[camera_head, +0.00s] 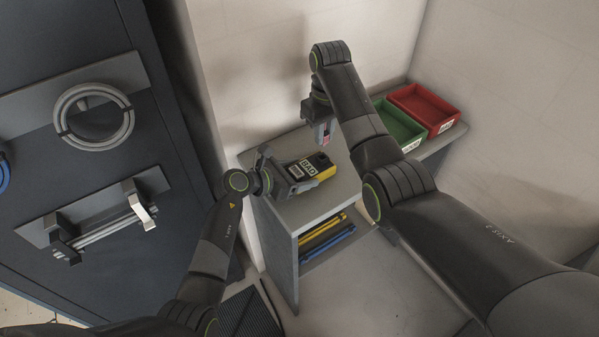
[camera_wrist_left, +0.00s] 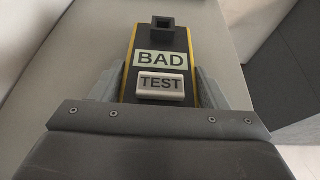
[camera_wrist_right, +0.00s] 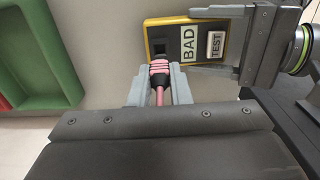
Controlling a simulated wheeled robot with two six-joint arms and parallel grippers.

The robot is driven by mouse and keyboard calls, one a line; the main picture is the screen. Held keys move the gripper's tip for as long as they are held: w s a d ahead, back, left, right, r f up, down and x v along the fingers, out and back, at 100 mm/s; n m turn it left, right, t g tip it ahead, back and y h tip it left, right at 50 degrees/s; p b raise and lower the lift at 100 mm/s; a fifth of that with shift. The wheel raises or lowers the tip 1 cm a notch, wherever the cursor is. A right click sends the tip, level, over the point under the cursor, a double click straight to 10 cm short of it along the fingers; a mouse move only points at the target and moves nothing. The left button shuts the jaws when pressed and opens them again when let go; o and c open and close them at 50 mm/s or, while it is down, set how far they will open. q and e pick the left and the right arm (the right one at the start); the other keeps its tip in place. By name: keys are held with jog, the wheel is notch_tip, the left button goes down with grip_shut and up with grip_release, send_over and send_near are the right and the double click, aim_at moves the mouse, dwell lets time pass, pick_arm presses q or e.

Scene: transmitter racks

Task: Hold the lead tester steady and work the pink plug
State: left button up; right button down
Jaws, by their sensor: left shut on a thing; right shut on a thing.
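The lead tester (camera_head: 318,166) is a yellow and black box on the shelf top. Its display reads BAD above a TEST button, and a dark square socket (camera_wrist_left: 163,22) stands at its far end. My left gripper (camera_head: 290,176) is shut on the tester's sides, and its fingers also show in the left wrist view (camera_wrist_left: 163,90). My right gripper (camera_wrist_right: 160,90) is shut on the pink plug (camera_wrist_right: 159,68), which has a black collar and a pink lead. The plug (camera_head: 325,137) is held above the shelf, beside the tester and apart from its socket.
A green bin (camera_head: 399,128) and a red bin (camera_head: 428,106) stand at the shelf's right end. Yellow and blue leads (camera_head: 325,237) lie on the lower shelf. A dark rack (camera_head: 95,190) with a coiled grey cable (camera_head: 93,117) stands at left.

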dwell(0.5)
pick_arm(q)
jog(key=o, duration=1.2)
jog(key=shift+c, duration=0.2)
